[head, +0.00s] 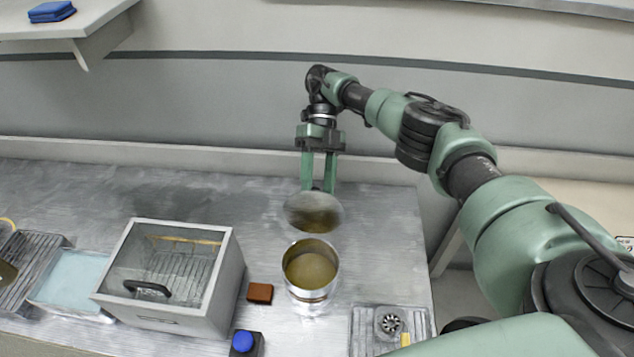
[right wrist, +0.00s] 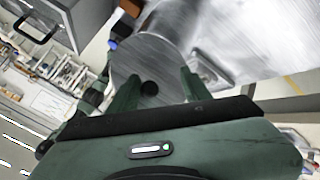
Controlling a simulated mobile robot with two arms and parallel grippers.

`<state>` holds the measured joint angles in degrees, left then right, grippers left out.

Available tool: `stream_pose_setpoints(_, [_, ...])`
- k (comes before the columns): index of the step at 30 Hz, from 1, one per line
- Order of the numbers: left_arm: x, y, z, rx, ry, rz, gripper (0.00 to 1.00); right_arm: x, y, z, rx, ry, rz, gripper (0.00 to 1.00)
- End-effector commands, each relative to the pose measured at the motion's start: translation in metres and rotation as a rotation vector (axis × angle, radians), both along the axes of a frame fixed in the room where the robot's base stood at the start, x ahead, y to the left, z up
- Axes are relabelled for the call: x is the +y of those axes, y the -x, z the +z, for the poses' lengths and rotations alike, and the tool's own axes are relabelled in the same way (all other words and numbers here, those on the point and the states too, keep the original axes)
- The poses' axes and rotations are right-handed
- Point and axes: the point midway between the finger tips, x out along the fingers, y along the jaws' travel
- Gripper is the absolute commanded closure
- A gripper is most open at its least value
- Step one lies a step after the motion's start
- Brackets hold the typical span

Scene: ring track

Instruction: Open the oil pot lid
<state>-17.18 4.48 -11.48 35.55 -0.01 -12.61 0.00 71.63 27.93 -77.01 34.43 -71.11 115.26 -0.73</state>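The silver oil pot (head: 309,294) stands on the metal counter with its mouth uncovered and brown oil inside. Its round shiny lid (head: 314,214) is raised and tilted at the pot's far side, lower edge close to the rear rim, with a brownish reflection on it. My right gripper (head: 319,188) is behind the lid, fingers pointing down. In the right wrist view the lid (right wrist: 150,52) has a dark knob (right wrist: 149,88) between the two fingers, which stand apart with gaps beside the knob. Any joint between lid and pot is too small to tell. My left gripper is not in view.
A glass-topped box (head: 222,292) with a black handle stands left of the pot. A drain plate (head: 362,330) is front right. The counter behind the box is clear.

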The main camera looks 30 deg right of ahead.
Motion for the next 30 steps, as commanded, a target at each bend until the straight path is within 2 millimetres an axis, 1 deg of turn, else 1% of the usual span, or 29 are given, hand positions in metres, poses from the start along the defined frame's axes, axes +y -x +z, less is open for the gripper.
stream_pose_setpoints(1, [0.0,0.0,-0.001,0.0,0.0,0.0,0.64,0.0,0.003,-0.005,0.008,0.006,0.004,0.57])
stream_pose_setpoints(14, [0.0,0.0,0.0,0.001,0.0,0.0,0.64,0.002,0.002,-0.004,0.004,0.003,0.004,0.57])
stream_pose_setpoints(17, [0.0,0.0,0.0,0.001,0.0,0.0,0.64,0.002,0.001,-0.003,0.002,0.003,0.002,0.57])
stream_pose_setpoints(19, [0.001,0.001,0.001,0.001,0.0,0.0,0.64,0.001,0.0,0.003,0.0,0.003,0.003,0.57])
stream_pose_setpoints(23, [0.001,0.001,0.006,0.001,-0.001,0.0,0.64,0.0,0.0,0.024,-0.003,0.001,0.004,0.57])
stream_pose_setpoints(30, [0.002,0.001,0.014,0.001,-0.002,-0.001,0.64,-0.001,0.0,0.083,-0.005,0.002,0.003,0.57])
